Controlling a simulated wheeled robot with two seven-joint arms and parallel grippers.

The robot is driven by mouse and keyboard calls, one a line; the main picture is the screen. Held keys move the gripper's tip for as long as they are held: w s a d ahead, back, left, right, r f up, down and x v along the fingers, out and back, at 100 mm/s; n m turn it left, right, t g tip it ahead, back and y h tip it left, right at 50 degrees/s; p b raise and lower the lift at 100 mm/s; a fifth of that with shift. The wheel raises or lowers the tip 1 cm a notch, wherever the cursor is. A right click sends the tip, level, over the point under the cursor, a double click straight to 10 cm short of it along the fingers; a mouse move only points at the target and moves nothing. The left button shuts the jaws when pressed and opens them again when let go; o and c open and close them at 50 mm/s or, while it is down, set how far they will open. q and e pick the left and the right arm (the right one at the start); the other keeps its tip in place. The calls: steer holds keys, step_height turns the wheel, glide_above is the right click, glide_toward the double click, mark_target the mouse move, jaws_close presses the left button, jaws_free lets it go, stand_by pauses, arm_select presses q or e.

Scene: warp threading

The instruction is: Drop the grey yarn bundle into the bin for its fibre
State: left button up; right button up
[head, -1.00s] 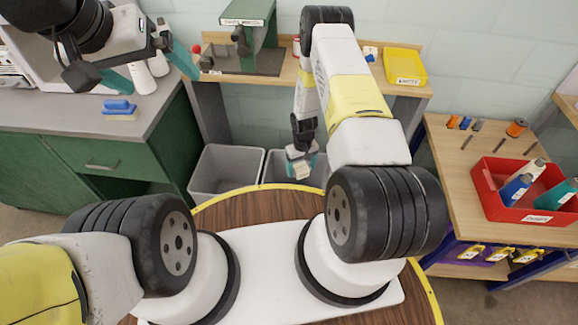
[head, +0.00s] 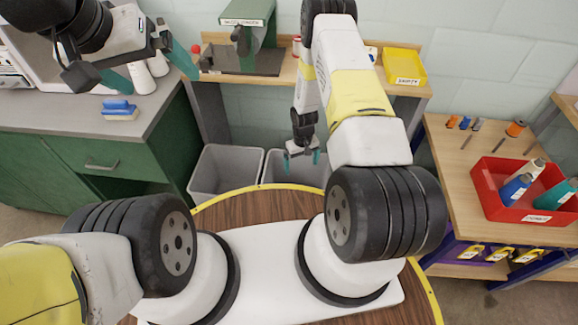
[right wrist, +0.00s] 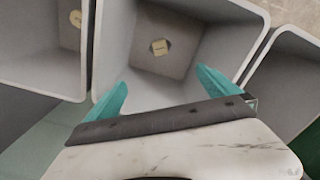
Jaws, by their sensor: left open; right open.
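My right gripper (head: 302,158) is open and empty above a grey bin (head: 285,169), fingers pointing down. In the right wrist view the open teal fingers (right wrist: 163,88) hang over the middle bin (right wrist: 118,45). A small pale bundle (right wrist: 160,47) lies on that bin's brown floor, below and apart from the fingers; it looks like the yarn bundle, on a round yellowish patch. The head view does not show the bundle. My left gripper (head: 152,68) is open and empty over the counter at upper left.
Another grey bin (head: 226,150) stands left of this one. A red tray (head: 487,205) of cones is on the right table. A blue brush (head: 119,108) lies on the left counter.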

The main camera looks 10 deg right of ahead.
steer(key=shift+r, duration=2.4)
